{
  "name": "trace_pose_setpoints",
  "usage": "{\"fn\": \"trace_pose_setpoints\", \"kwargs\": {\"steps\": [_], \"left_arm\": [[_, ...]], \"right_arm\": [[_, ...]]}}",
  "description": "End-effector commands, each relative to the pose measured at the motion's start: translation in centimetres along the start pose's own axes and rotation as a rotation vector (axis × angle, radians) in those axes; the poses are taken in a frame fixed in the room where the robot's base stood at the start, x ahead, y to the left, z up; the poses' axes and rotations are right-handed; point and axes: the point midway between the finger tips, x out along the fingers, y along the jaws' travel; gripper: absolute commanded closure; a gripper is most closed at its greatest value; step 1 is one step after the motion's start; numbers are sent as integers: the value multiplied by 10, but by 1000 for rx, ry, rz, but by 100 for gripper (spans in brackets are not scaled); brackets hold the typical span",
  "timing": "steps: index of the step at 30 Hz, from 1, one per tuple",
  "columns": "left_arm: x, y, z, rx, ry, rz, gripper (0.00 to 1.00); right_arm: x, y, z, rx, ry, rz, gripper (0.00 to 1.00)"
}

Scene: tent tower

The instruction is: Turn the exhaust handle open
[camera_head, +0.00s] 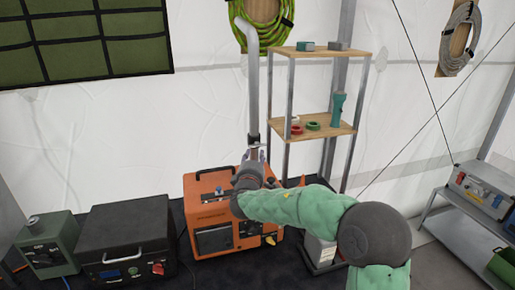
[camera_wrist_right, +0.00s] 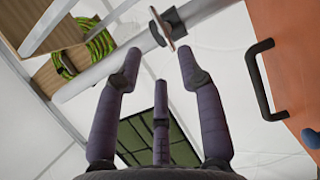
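The exhaust pipe (camera_head: 252,90) rises grey and upright behind the orange generator (camera_head: 212,215) and bends over at its top. In the right wrist view the pipe (camera_wrist_right: 88,80) runs diagonally, with a small flat metal handle (camera_wrist_right: 162,27) across it. My right gripper (camera_head: 258,156) is over the generator's top, close to the lower end of the pipe. In the wrist view its purple fingers (camera_wrist_right: 160,58) are spread apart with nothing between them. The handle lies just beyond the fingertips, and no clear contact shows. My left gripper is out of view.
A black carry handle (camera_wrist_right: 260,80) is on the generator beside the fingers. A shelf rack (camera_head: 325,128) with small items stands right of the pipe. A black case (camera_head: 125,235) and a green box (camera_head: 45,240) sit left of the generator.

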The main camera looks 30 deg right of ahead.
Motion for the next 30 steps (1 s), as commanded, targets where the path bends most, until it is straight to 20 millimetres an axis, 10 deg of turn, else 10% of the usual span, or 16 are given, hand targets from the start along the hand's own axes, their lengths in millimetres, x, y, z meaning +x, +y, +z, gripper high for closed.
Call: {"fn": "trace_pose_setpoints", "kwargs": {"steps": [15,29,30], "left_arm": [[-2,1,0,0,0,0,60],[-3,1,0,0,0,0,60],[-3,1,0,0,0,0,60]], "right_arm": [[77,-1,0,0,-1,-1,61],[85,-1,0,-1,0,-1,61],[85,-1,0,-1,1,-2,73]]}}
